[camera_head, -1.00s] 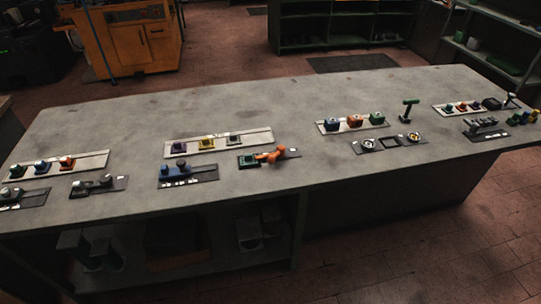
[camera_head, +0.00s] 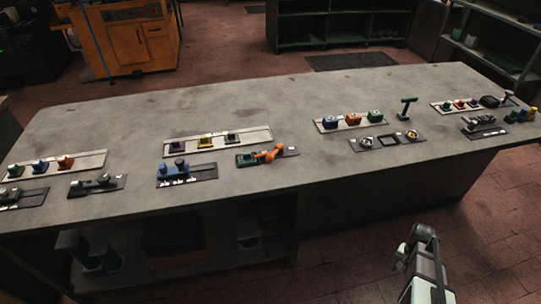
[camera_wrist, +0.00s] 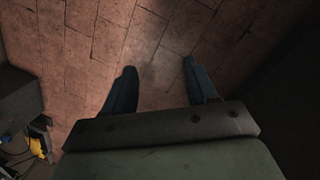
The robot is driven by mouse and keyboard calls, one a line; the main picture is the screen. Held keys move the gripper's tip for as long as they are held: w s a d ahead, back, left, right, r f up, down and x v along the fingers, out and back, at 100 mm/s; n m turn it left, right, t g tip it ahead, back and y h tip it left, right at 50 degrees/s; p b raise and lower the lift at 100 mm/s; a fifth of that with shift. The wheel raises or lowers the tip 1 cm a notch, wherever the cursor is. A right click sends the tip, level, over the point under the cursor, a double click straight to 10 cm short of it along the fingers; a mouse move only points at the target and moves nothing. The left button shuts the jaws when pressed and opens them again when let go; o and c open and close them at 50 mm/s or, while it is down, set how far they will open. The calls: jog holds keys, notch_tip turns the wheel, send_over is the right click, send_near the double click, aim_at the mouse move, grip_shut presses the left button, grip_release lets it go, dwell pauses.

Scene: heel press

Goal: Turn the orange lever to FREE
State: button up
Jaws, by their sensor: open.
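The lever is not in the wrist view.
A plate with a blue slider (camera_head: 172,171) lies left of the lever, and a pale strip with several buttons (camera_head: 217,143) lies behind it.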

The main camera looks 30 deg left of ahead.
jog(key=w+a+r+m+t, duration=0.1)
jog(key=w+a+r+t, duration=0.15)
jog(key=w+r, duration=1.15)
jog(key=w+a+r+m+t, duration=0.1)
jog(key=w+r+t, duration=0.2)
jog(key=w+r, duration=1.05)
jog(key=a+r, duration=0.5)
jog(key=r, duration=0.3)
jog(key=n+g+y, duration=0.3)
jog(key=n+g, duration=0.1)
jog(key=n, duration=0.3)
send_near(270, 155)
jog(key=f, duration=0.3)
jog(key=a+f, duration=0.1)
jog(key=f, duration=0.5)
jog(key=shift+s+a+f, duration=0.2)
jog(key=shift+a+f, duration=0.05)
jog(key=shift+f, duration=0.1)
jog(key=shift+c, duration=0.3)
